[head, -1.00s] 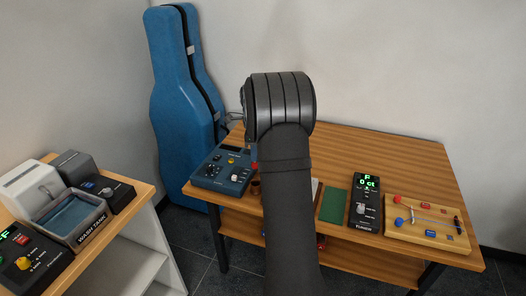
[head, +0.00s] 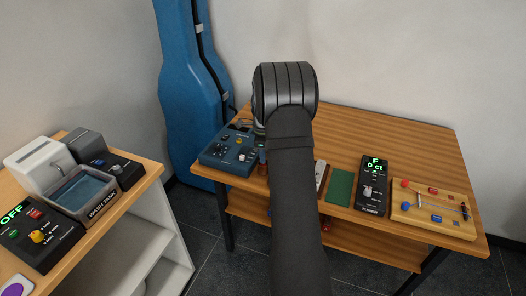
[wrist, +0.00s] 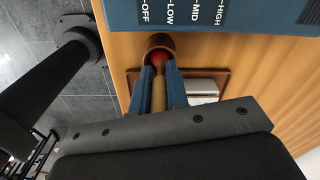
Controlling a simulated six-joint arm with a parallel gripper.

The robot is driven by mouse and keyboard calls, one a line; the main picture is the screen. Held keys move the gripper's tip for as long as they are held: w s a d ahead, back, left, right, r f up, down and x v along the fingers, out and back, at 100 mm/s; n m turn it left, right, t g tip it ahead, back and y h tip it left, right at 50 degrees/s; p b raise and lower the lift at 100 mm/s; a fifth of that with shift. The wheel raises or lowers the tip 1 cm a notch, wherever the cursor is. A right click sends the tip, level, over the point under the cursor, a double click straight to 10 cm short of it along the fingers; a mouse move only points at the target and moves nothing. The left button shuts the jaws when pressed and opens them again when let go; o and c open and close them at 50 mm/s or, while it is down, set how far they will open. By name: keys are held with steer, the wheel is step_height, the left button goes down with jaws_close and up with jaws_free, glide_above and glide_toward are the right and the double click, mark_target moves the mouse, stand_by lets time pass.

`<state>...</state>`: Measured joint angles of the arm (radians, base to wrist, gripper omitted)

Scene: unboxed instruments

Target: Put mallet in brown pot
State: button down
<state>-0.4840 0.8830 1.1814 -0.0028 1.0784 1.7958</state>
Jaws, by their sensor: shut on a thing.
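The mallet has a wooden handle (wrist: 159,95) and a red head (wrist: 160,58). In the wrist view my gripper (wrist: 160,76) is shut on the handle between its two blue fingers. The red head lies over the opening of the brown pot (wrist: 157,40), whose round rim shows around its far side. I cannot tell whether the head is inside the pot or just above it. In the head view the pot (head: 262,169) shows as a small brown patch at the table's front edge, beside my arm. My arm hides the gripper's fingers there.
A blue control box (head: 229,153) stands close to the pot. A side bench (head: 145,180) stands at left.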

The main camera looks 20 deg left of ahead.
steer(key=shift+f, duration=0.5)
stand_by(0.4)
steer(key=c, duration=1.3)
jaws_free()
step_height(320, 180, up, 17)
steer(key=shift+r, duration=0.2)
step_height(320, 180, down, 18)
steer(key=shift+r, duration=0.45)
